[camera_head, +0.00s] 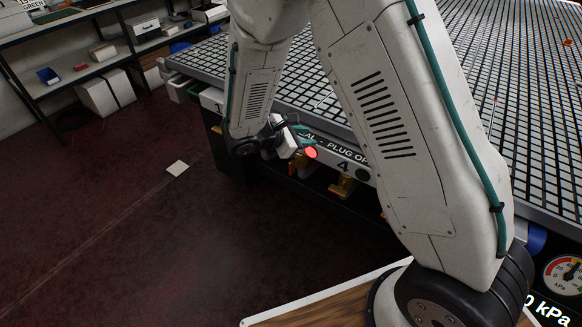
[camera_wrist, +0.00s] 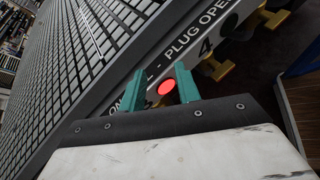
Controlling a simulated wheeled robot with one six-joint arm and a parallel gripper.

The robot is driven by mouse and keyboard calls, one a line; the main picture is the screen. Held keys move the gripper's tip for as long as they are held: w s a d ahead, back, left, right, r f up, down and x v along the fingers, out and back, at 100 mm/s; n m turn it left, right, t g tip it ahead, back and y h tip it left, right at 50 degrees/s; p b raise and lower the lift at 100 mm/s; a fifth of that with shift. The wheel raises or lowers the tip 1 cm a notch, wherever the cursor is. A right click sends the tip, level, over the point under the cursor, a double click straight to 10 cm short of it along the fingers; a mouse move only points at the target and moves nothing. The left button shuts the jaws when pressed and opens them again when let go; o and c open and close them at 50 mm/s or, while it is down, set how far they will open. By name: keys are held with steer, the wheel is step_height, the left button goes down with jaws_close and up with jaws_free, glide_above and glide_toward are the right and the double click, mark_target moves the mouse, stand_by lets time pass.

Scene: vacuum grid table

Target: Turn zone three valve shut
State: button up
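My gripper (camera_head: 300,138) is at the front edge of the grid table, with teal fingers. In the wrist view its two fingers (camera_wrist: 160,85) stand apart with nothing held between them. A bright red round lamp (camera_head: 311,152) on the white label strip shows between the fingertips in the wrist view (camera_wrist: 166,87). A yellow valve handle (camera_head: 343,187) hangs below the number 4, and also shows in the wrist view (camera_wrist: 216,68). Another yellow part (camera_head: 304,169) shows left of it, close under my gripper. No number 3 is readable, and the valve there is mostly hidden.
The grid table (camera_head: 470,60) fills the right side. Its label strip (camera_head: 330,158) reads partly "PLUG OPEN". A pressure gauge (camera_head: 564,275) is at the lower right. Shelves (camera_head: 80,70) with boxes stand at the back left. The dark red floor (camera_head: 110,220) is mostly clear.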

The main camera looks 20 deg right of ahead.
mark_target(290, 168)
steer(key=w+a+f+n+t+y, duration=0.1)
steer(key=w+a+f+n+t, duration=0.2)
steer(key=f, duration=0.5)
steer(key=a+f+n+t, duration=0.2)
steer(key=a+f+n, duration=0.25)
steer(key=f, duration=0.35)
steer(key=x, duration=0.8)
steer(key=shift+s+d+f, duration=0.15)
steer(key=shift+s, duration=0.05)
jaws_close()
